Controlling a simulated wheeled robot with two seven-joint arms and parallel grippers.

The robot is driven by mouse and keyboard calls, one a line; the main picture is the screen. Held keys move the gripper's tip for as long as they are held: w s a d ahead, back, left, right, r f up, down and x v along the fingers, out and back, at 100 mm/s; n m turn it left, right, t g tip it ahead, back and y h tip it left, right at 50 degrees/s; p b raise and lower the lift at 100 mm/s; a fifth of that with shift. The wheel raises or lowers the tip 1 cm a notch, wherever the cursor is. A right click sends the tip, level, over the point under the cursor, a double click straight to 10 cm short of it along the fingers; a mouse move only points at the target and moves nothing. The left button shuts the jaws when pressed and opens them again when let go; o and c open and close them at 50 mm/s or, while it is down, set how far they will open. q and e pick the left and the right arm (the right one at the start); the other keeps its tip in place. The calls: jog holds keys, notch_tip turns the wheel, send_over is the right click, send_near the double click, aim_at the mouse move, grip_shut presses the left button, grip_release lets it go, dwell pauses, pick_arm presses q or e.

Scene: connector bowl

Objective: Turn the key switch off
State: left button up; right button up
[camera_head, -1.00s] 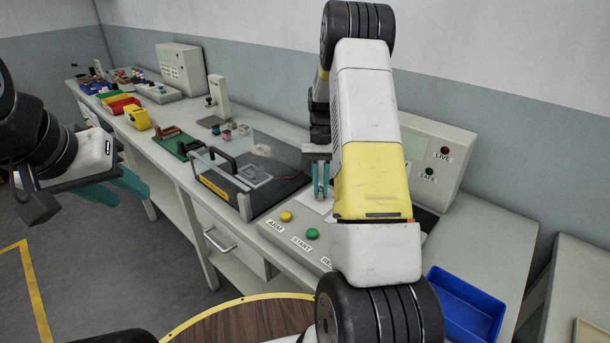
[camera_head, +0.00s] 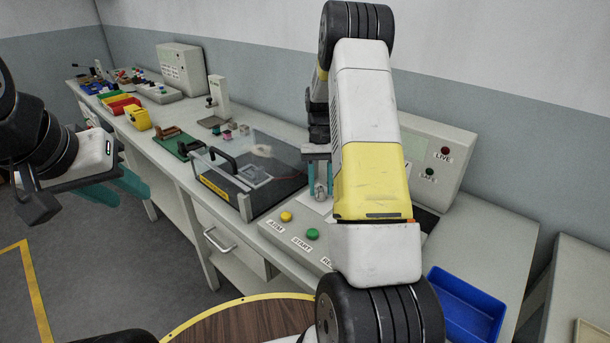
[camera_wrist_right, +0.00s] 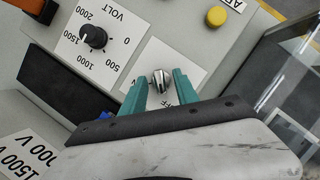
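The key switch (camera_wrist_right: 161,80) is a small silver knob on a white plate on the sloped panel; its label, partly hidden, reads "FF". My right gripper (camera_wrist_right: 160,75) is open, with one teal fingertip on each side of the knob and visible gaps between. In the head view my right gripper (camera_head: 320,190) points down at the panel behind my forearm, with the silver key switch (camera_head: 320,188) between its fingers. My left gripper (camera_head: 131,199) hangs over the floor left of the bench, its teal fingers apart and empty.
A black VOLT dial (camera_wrist_right: 93,37) sits beside the key switch. A yellow button (camera_head: 286,216) and green button (camera_head: 312,234) are at the panel's front. A clear-lidded box (camera_head: 250,170) stands left, a blue tray (camera_head: 465,308) right. LIVE and SAFE lamps are on the box behind.

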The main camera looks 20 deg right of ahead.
jog(key=v, duration=0.7)
jog(key=shift+w+r, duration=0.2)
jog(key=shift+r, duration=0.15)
